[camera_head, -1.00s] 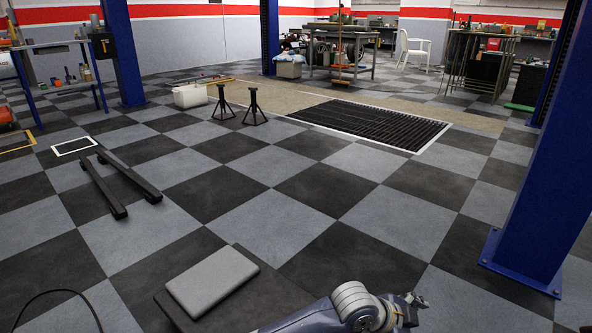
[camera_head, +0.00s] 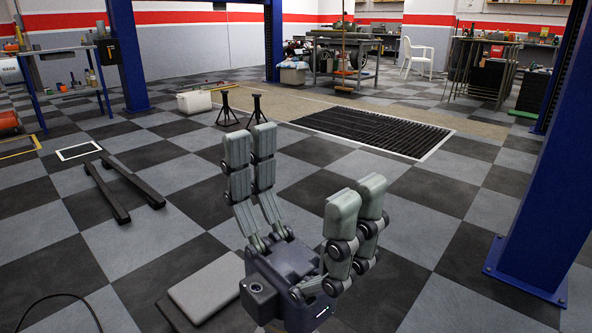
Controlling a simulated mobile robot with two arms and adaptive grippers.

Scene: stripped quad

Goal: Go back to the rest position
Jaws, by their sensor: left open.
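My left gripper (camera_head: 304,172) is large in the lower middle of the view. Its grey fingers point up and stand wide apart, with nothing between them. Its dark body covers part of the floor and the right side of a flat grey slab (camera_head: 205,285) that lies on a dark flat panel. My right gripper is not in view.
A blue post (camera_head: 553,170) stands close on the right. Two dark bars (camera_head: 108,190) lie on the checkered floor at left. Two black stands (camera_head: 227,108), a white bin (camera_head: 194,102) and a floor grate (camera_head: 375,131) are farther back. Workbenches line the back.

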